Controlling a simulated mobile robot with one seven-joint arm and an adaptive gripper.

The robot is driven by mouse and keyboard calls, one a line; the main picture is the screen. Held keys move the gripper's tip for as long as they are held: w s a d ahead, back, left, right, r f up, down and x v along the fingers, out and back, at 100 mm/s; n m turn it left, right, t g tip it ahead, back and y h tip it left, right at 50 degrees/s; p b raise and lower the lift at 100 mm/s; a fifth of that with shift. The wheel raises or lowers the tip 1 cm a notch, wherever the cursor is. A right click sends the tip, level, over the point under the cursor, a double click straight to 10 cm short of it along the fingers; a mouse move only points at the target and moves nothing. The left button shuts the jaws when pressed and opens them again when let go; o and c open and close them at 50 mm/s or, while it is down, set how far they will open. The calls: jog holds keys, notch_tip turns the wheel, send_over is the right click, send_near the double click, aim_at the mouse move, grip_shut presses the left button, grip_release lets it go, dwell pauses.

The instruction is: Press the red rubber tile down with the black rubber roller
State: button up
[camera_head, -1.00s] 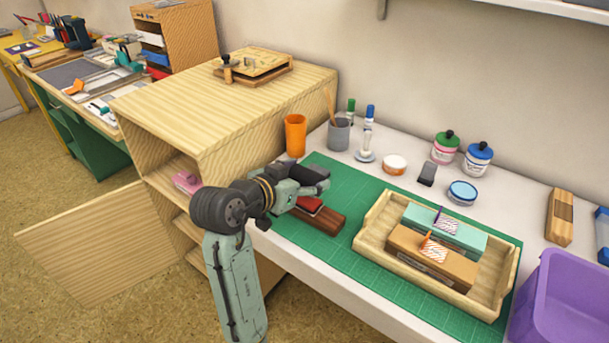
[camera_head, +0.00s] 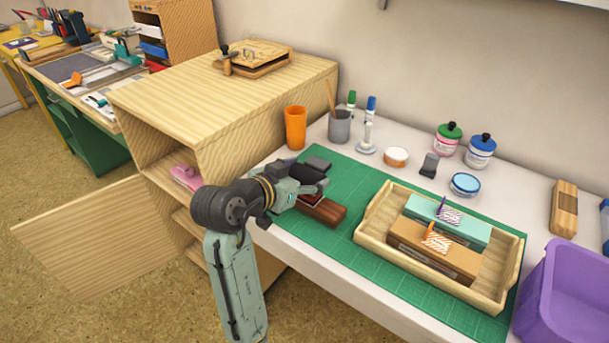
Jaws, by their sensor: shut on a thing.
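My gripper (camera_head: 318,184) is shut, low over a dark brown wooden block (camera_head: 327,214) on the green cutting mat. A thin strip of the red rubber tile (camera_head: 313,201) shows on top of the block. The fingers cover the rest of the tile. The thing in my grip, taken to be the black rubber roller, is mostly hidden by the dark fingers. I cannot tell whether it touches the tile. A flat dark grey piece (camera_head: 318,163) shows on the mat just behind the gripper.
A wooden tray (camera_head: 373,237) with two boxes stands to the right on the green mat (camera_head: 352,182). A purple bin (camera_head: 566,295) is at far right. A wooden cabinet (camera_head: 235,92) with an open door borders the left. An orange cup (camera_head: 295,127) and several jars stand behind.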

jog(key=shift+f+b, duration=0.5)
jog(key=shift+f, duration=0.2)
dwell(1.2)
jog(key=shift+r, duration=0.1)
notch_tip(320, 180, up, 7)
jog(key=p, duration=0.6)
dwell(0.6)
